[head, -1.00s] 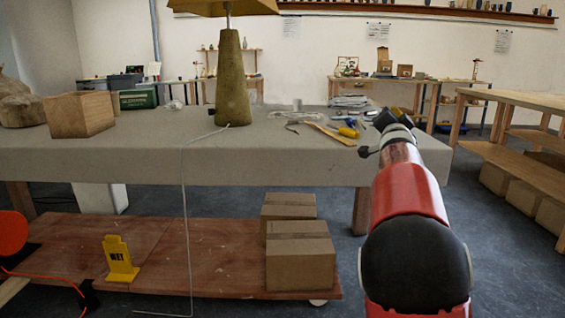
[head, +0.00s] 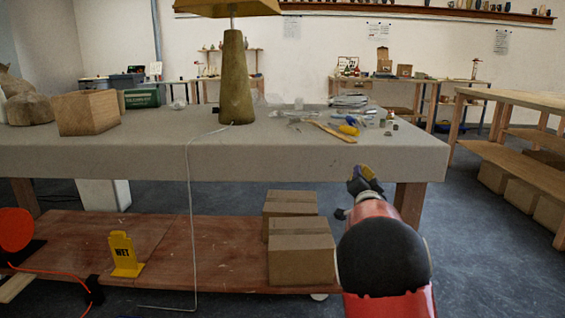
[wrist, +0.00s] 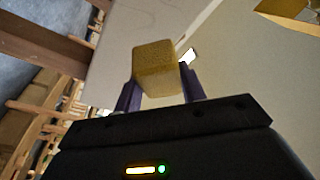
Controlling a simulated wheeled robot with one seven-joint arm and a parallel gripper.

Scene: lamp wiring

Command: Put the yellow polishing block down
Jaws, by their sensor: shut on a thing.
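The yellow polishing block (wrist: 157,68) is between the two purple fingers of my gripper (wrist: 160,88) in the wrist view, and the fingers are shut on it. In the head view my gripper (head: 368,180) is in front of the table's front edge, near the right end and below the top's surface. The block is hard to make out in the head view, where the gripper and arm largely hide it. The grey-topped table (head: 300,155) lies just behind the gripper.
A lamp with a tapered base (head: 235,85) stands on the table. Tools and small parts, including a yellow-handled tool (head: 348,129), lie at the right of the top. A wooden block (head: 87,113) is at the left. Cardboard boxes (head: 301,258) sit on the lower shelf.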

